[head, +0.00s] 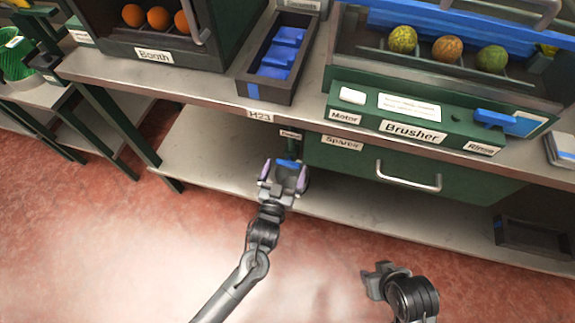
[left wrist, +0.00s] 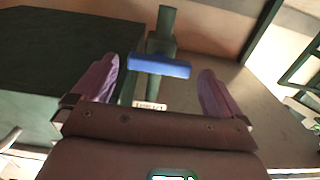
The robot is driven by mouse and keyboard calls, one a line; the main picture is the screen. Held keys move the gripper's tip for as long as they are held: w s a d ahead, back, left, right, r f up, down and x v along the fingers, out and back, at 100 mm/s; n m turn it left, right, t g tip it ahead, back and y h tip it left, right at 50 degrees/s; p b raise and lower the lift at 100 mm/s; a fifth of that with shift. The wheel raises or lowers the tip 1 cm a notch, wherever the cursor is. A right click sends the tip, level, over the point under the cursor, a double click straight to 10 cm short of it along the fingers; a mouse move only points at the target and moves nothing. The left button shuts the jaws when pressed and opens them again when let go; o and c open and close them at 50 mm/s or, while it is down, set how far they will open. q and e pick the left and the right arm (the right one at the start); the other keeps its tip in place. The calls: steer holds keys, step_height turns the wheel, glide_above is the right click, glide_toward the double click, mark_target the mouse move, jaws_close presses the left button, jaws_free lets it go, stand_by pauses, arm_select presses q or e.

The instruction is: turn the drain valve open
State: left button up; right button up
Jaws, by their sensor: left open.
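The drain valve has a blue bar handle (head: 289,162) on a dark green pipe below the bench edge, under a small label (head: 290,134). My left gripper (head: 284,178) is open in front of the valve, with its fingers to either side of the blue handle in the picture. In the left wrist view, the handle (left wrist: 160,65) lies crosswise between the two purple fingertips (left wrist: 160,85) and a little beyond them, with the green pipe (left wrist: 162,30) behind it. I cannot tell that either finger touches it. My right gripper (head: 380,278) is at the lower right, away from the valve; its jaw opening is unclear.
The green Spares drawer (head: 408,174) with a metal handle is right of the valve. The Brusher unit (head: 415,128) and a tray of blue pieces (head: 277,60) stand on the bench above. The lower shelf (head: 210,160) is clear left of the valve.

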mark_target(289, 161)
arm_select(q)
steer(key=shift+b+x, duration=0.35)
steer(key=shift+x, duration=0.7)
steer(key=shift+w+d, duration=0.2)
steer(key=shift+w, duration=0.2)
steer(key=shift+a, duration=0.1)
steer(key=shift+c, duration=0.3)
